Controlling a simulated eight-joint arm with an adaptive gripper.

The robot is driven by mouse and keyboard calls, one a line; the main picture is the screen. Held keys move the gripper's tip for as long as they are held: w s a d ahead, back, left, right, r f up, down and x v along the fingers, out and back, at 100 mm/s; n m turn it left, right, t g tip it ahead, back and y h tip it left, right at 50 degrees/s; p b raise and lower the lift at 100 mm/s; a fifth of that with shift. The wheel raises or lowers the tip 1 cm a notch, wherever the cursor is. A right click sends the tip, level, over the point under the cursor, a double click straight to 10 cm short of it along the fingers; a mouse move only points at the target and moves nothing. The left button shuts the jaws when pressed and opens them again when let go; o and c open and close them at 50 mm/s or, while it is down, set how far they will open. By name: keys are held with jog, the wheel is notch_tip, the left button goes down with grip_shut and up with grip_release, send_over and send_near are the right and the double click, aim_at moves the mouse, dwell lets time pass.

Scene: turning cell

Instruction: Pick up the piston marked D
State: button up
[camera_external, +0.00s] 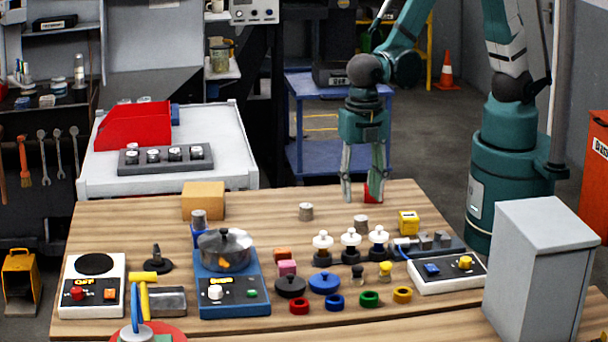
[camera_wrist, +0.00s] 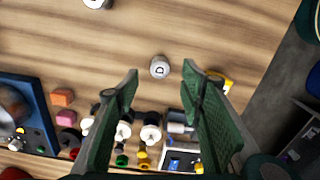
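The piston marked D (camera_wrist: 159,67) is a small light-grey cylinder standing upright on the wooden table, its letter showing on top in the wrist view. By position it matches the grey cylinder (camera_external: 361,222) in the external view, just behind the white-topped knobs. My gripper (camera_external: 362,199) points down above the table's back part, open and empty. In the wrist view my gripper's two green fingers (camera_wrist: 161,72) are spread apart, with the piston showing between their tips. A second similar cylinder (camera_external: 306,211) stands to the left; it shows partly at the wrist view's top edge (camera_wrist: 97,3).
White-topped knobs (camera_external: 351,240) stand close in front of the piston. A yellow block (camera_external: 408,222) is to its right, and a red object (camera_external: 373,192) is partly behind my fingers. A rack (camera_external: 165,160) of similar cylinders sits on the back cart. The table left of the piston is fairly clear.

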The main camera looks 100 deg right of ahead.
aim_at(360, 217)
jog(key=shift+a+f, duration=0.1)
jog(key=shift+f, duration=0.1)
dwell(0.3)
jog(key=shift+f, duration=1.2)
jog(key=shift+f, duration=0.15)
jog(key=shift+f, duration=2.45)
jog(key=c, duration=1)
